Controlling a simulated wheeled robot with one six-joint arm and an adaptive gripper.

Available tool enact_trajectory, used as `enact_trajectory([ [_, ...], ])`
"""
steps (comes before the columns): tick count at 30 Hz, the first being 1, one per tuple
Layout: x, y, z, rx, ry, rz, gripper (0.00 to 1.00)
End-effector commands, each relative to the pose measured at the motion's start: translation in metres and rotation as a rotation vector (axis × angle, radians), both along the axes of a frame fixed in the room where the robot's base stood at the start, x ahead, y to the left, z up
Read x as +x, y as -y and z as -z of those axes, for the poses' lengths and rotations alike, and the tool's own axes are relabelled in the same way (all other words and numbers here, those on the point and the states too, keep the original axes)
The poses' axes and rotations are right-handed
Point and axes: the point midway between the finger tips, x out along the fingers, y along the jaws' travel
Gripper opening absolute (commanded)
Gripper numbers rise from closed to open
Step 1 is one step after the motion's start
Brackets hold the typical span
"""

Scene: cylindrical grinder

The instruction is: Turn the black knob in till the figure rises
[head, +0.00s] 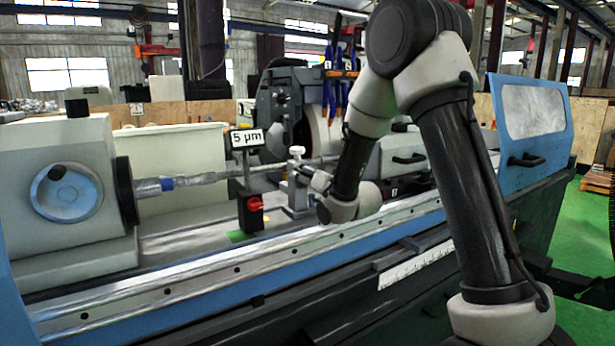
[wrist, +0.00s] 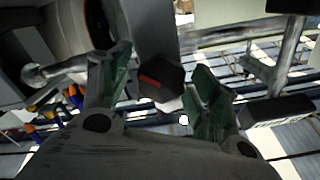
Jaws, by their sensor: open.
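The black knob (wrist: 160,84), a dark faceted piece with a red stripe, shows between my two fingers in the wrist view. My gripper (wrist: 162,64) is open, with one green-padded finger on each side of it and visible gaps between. I cannot tell how deep the fingers reach along the knob. In the head view my gripper (head: 314,179) is at the steady rest (head: 298,192) on the bed, and the knob is hidden there. The figure reads 5 µm on a white display (head: 247,138) on a post.
A black box with a red button (head: 254,204) stands left of the steady rest. The grinding wheel (head: 312,128) is behind. The bed's front rail (head: 180,285) lies below my arm.

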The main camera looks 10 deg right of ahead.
Motion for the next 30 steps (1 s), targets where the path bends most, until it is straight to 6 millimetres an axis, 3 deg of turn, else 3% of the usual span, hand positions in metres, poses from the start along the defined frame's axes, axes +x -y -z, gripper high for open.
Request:
enact_trajectory([
  [5, -0.014, 0.005, 0.000, 0.000, 0.000, 0.001, 0.62],
  [15, -0.065, 0.022, 0.000, 0.000, 0.000, 0.001, 0.62],
  [30, -0.071, 0.023, 0.000, 0.000, 0.000, 0.000, 0.62],
])
